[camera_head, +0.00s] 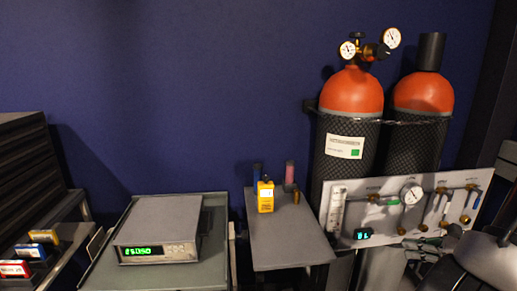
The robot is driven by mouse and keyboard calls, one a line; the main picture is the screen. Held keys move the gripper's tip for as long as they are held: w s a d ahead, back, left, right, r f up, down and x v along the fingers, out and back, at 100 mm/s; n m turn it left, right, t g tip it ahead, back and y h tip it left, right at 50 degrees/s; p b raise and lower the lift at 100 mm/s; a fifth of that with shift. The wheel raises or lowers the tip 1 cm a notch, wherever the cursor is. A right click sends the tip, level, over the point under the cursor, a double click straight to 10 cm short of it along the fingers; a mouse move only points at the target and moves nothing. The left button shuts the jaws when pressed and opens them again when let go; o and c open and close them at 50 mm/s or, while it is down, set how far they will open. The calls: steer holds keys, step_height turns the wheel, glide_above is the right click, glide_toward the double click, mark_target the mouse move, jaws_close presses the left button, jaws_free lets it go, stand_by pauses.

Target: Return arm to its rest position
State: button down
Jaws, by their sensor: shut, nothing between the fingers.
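No arm shows over the bench, the middle stand or the wall.
A grey meter (158,232) with a green display sits on a bench (97,272). A yellow handheld device (265,196) stands on a grey stand (288,245). Two orange-topped cylinders (351,92) stand behind a valve panel (385,226). Small coloured boxes (30,252) are at the left.

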steer(key=s+a+r+n+g+h, duration=0.2)
steer(key=s+a+r+n+g, duration=0.3)
steer(key=s+r+n+g, duration=0.8)
steer(key=w+a+r+n+t+h, duration=0.2)
steer(key=r+n+t, duration=0.1)
steer(key=r+n, duration=0.2)
steer(key=w+a+r+n+t+h, duration=0.2)
steer(key=r+n, duration=0.4)
steer(key=n, duration=0.4)
steer(key=a+t+h, duration=0.1)
steer(key=t, duration=0.1)
steer(key=shift+w+t, duration=0.3)
steer(key=shift+w, duration=0.05)
